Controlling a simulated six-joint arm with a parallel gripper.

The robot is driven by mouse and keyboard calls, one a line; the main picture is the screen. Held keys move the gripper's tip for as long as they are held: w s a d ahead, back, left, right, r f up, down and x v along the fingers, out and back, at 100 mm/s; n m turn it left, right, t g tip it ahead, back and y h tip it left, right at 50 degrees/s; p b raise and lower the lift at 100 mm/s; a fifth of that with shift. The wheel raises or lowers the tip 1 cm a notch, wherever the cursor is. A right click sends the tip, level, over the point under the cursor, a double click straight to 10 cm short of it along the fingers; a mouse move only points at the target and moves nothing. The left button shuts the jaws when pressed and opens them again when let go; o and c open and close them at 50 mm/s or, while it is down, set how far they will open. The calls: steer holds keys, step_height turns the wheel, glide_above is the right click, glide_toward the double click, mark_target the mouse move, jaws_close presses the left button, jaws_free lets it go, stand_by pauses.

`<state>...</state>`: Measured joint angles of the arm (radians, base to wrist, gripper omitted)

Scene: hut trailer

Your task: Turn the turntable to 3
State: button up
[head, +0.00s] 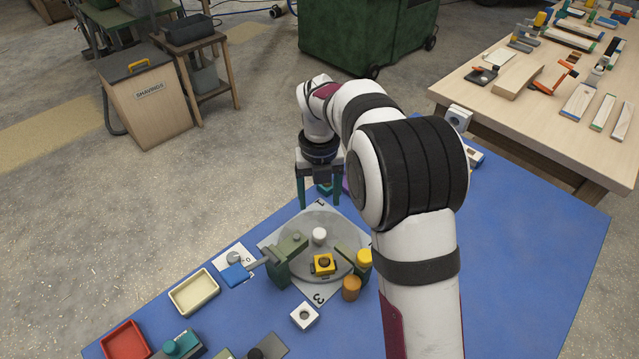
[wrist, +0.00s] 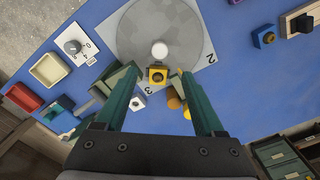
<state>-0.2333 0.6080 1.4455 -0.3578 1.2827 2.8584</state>
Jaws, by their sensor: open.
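The turntable (head: 328,219) is a round grey disc on a pale square plate with numbers at its corners. A white knob (head: 320,236) stands on the disc and also shows in the wrist view (wrist: 160,50). A yellow block (head: 323,264) with a dark round centre sits on the disc's near side, towards the corner marked 3 (head: 318,299). The 2 (wrist: 210,58) shows in the wrist view. My gripper (head: 319,205) is open and empty, its fingers pointing down above the turntable's far side. In the wrist view its fingers frame the knob and yellow block.
A green block with a handle (head: 290,248) stands at the disc's left edge. Orange (head: 351,289) and yellow (head: 364,259) cylinders stand to the right. A white dial plate (wrist: 72,47), a cream tray (head: 194,292) and a red tray (head: 126,341) lie left on the blue mat.

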step_height(320, 180, up, 4)
glide_above(319, 233)
steer(key=shift+r, duration=0.1)
step_height(319, 233, down, 16)
steer(key=n, duration=2.1)
steer(key=shift+r+n, duration=0.1)
steer(key=shift+n, duration=0.2)
jaws_close()
